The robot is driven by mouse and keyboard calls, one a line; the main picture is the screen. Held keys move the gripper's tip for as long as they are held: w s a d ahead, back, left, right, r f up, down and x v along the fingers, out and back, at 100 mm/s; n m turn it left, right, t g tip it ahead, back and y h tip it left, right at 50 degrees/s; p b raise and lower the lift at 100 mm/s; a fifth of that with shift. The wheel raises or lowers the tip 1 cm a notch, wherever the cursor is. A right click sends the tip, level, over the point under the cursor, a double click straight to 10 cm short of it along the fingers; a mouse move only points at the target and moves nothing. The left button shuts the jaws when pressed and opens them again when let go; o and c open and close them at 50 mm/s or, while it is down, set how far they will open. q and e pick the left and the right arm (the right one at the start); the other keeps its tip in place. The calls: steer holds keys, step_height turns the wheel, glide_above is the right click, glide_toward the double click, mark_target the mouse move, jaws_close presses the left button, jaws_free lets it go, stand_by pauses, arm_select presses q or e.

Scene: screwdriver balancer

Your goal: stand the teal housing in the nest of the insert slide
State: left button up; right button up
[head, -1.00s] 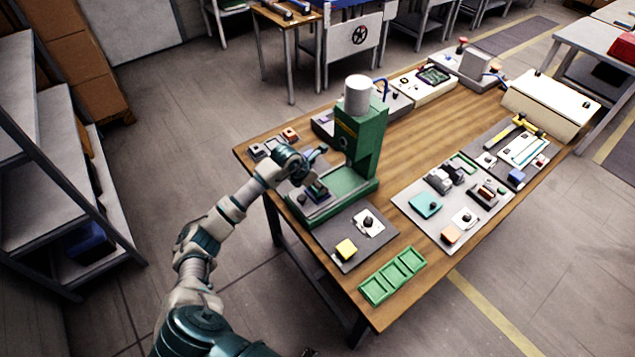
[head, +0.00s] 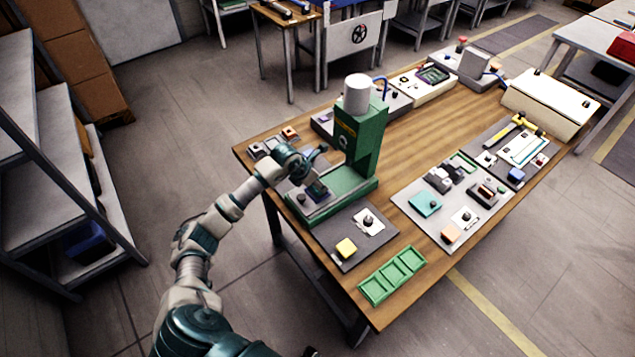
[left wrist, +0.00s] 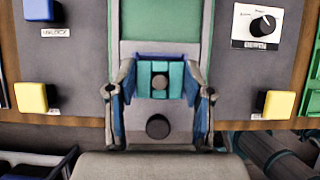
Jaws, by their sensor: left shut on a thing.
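In the left wrist view the teal housing (left wrist: 176,76) is between the two fingers of my left gripper (left wrist: 160,92), which is shut on it. A blue edge of the nest (left wrist: 152,56) shows just behind the housing, on the grey insert slide (left wrist: 130,140). The slide has a black knob (left wrist: 158,127) at its front. In the head view my left gripper (head: 312,160) is over the slide at the foot of the green press (head: 362,145). The nest area (head: 318,192) shows below it. I cannot tell whether the housing touches the nest floor. My right gripper is out of view.
A yellow button (head: 346,248) and a dial plate (head: 368,222) are on the dark panel right of the slide. A green tray (head: 392,275) lies at the table's front edge. A grey mat with several parts (head: 408,201) lies farther right.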

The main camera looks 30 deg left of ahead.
arm_select(q)
steer(key=shift+f, duration=0.2)
steer(key=shift+f+b, duration=0.35)
steer(key=shift+f, duration=0.25)
steer(key=o, duration=1.3)
steer(key=v, duration=1.2)
steer(key=shift+w, duration=0.1)
